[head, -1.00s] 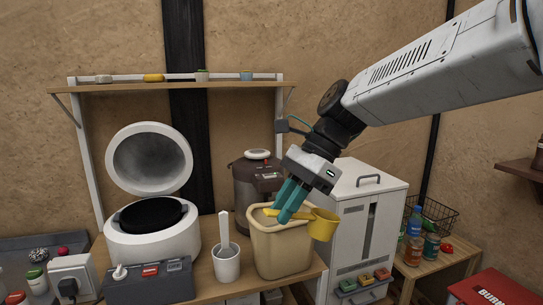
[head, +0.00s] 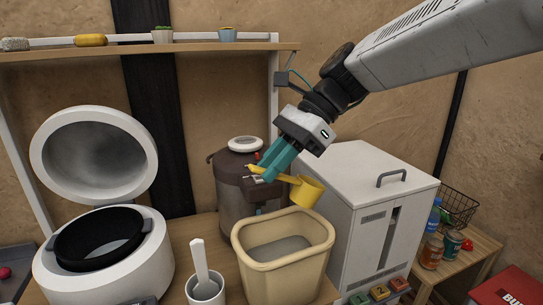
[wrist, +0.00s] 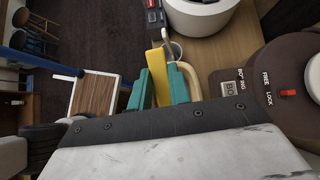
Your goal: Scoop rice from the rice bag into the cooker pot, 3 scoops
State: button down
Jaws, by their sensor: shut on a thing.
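My gripper (head: 273,174) is shut on the yellow scoop (head: 306,190) by its handle; the handle also shows between the teal fingers in the wrist view (wrist: 158,82). The scoop is above the far side of the rice bag, a tan open-topped container (head: 268,270), clear of its rim. The scoop's cup is at the right; its inside is hidden, so I cannot tell whether it holds rice. Greyish rice (head: 280,249) shows inside the container.
A white cup (head: 206,292) with a white paddle stands between cooker and rice container. A brown hot-water dispenser (head: 235,190) stands close behind the container. A white cabinet (head: 375,225) is at the right. A shelf (head: 130,50) runs above the cooker.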

aim_at(279, 179)
jog(key=shift+a+f, duration=0.1)
jog(key=shift+f, duration=8.25)
jog(key=shift+s+r, duration=0.1)
jog(key=shift+r, duration=5.9)
jog(key=shift+s+a+r+t+h, duration=0.15)
jog(key=shift+a+t+h, duration=0.1)
jog(key=shift+a+h, duration=0.35)
jog(key=shift+s+a+r+t+h, duration=0.2)
jog(key=shift+a+t+h, duration=0.15)
jog(key=shift+h, duration=0.45)
jog(key=shift+s+a+r+t+h, duration=0.2)
jog(key=shift+a+h, duration=0.25)
jog(key=shift+h, duration=0.25)
